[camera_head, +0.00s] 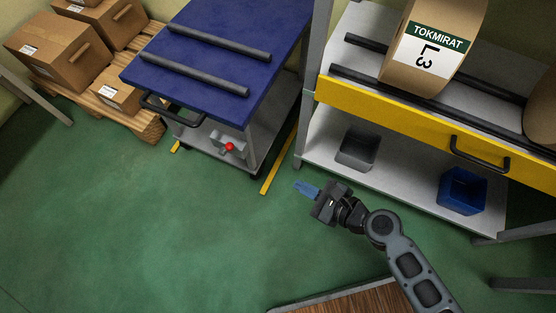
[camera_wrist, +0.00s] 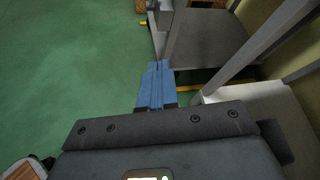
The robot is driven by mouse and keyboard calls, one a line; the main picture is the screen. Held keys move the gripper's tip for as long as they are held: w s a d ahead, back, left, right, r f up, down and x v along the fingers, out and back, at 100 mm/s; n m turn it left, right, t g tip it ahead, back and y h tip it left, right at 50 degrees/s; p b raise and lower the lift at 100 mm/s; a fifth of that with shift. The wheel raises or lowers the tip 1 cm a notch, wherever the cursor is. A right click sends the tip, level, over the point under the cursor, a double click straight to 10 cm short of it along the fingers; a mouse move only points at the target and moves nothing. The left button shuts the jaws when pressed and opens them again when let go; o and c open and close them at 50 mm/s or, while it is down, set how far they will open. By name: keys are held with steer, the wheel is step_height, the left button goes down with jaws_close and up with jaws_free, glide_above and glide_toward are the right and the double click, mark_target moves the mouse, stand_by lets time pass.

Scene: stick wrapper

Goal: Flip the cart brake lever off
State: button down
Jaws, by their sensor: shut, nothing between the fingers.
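The cart (camera_head: 215,45) has a blue top with two dark bars and a grey lower shelf. Its brake lever (camera_head: 229,147) shows as a red knob on a grey bracket at the lower shelf's front edge. My gripper (camera_head: 297,185) has blue fingers, is shut and empty, and is apart from the cart, to the right of and nearer than the lever. In the wrist view the closed fingers (camera_wrist: 158,66) point toward the cart's grey lower shelf (camera_wrist: 212,40). I cannot make out the red knob in that view.
A shelf rack with a yellow drawer (camera_head: 400,108), a grey bin (camera_head: 357,149) and a blue bin (camera_head: 462,191) stands right of the cart. Cardboard boxes sit on a pallet (camera_head: 148,126) at the far left. Green floor (camera_head: 150,220) is clear in front of the cart.

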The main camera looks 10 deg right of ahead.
steer(key=w+a+f+m+y+b, duration=0.1)
steer(key=w+a+m+y, duration=0.1)
steer(key=w+a+m, duration=0.1)
steer(key=shift+x, duration=0.95)
steer(key=shift+a+f+b, duration=0.1)
steer(key=shift+f+b, duration=0.05)
steer(key=shift+b, duration=0.15)
steer(key=w+r+b+x, duration=0.1)
steer(key=r+b+x, duration=0.1)
steer(key=x, duration=1)
steer(key=shift+a+r+b, duration=0.35)
steer(key=shift+a+b, duration=0.15)
steer(key=shift+b, duration=0.05)
steer(key=shift+w+r, duration=0.1)
steer(key=shift+w, duration=0.1)
